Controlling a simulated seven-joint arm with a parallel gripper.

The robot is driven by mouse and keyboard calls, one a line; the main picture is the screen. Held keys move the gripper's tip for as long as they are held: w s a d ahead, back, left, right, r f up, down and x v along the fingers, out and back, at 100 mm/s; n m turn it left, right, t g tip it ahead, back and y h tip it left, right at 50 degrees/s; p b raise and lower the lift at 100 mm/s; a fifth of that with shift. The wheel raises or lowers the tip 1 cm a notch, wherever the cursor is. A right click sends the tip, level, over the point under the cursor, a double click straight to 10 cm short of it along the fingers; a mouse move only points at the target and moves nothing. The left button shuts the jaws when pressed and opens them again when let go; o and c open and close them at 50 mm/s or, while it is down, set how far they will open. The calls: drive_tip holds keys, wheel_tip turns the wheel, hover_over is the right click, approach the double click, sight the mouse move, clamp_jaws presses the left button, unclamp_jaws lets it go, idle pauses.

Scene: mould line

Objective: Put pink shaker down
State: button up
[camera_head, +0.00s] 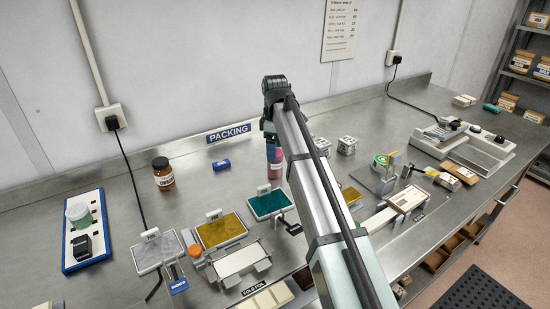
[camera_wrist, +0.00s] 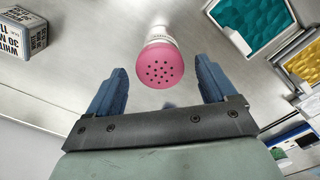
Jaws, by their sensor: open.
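The pink shaker (camera_head: 275,168) stands on the steel bench behind the trays, partly covered by my arm in the head view. In the wrist view the shaker (camera_wrist: 160,66) shows its round pink lid with dark holes, and its white body runs away beneath. My gripper (camera_wrist: 160,82) is open, with one blue finger on each side of the lid. Gaps show between the lid and both fingers, and nothing is held. In the head view my gripper (camera_head: 269,137) is mostly hidden by the arm, just above the shaker.
A teal tray (camera_head: 272,217) and a yellow tray (camera_head: 222,246) lie in front. A brown jar (camera_head: 163,173) and a blue roll (camera_head: 221,165) stand left. Small printed boxes (camera_head: 346,146) are to the right. Bare bench (camera_head: 205,188) lies left of the shaker.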

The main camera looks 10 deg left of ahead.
drive_tip(key=shift+r, duration=3.15)
